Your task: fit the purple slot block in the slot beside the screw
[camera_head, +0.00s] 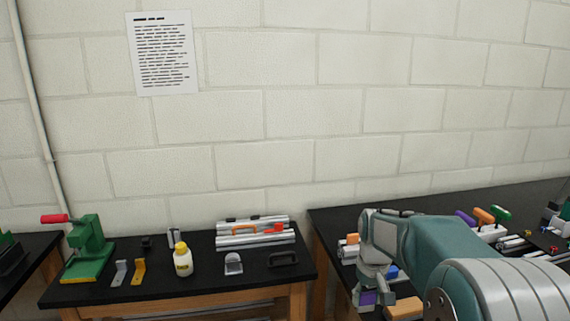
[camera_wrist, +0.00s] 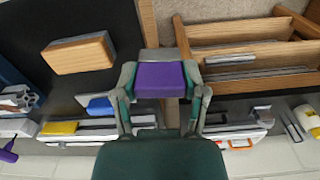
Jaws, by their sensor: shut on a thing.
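The purple slot block (camera_wrist: 160,80) is held between the fingers of my gripper (camera_wrist: 159,88) in the wrist view. In the head view the block (camera_head: 367,298) shows below my gripper (camera_head: 371,286), near the left edge of the right table. The aluminium extrusion frame (camera_wrist: 88,137) is below and left of the block in the wrist view, apart from it. A blue block (camera_wrist: 97,105) and a yellow block (camera_wrist: 58,128) are at its rails. In the head view my arm covers much of the frame. I cannot make out the screw or the slot beside it.
A wooden block (camera_wrist: 80,53) lies on the black right table (camera_head: 333,222). Purple, orange and green handles (camera_head: 483,216) stand farther right. The left table (camera_head: 205,266) holds a glue bottle (camera_head: 183,260), brackets and a green press (camera_head: 88,250). A gap separates the tables.

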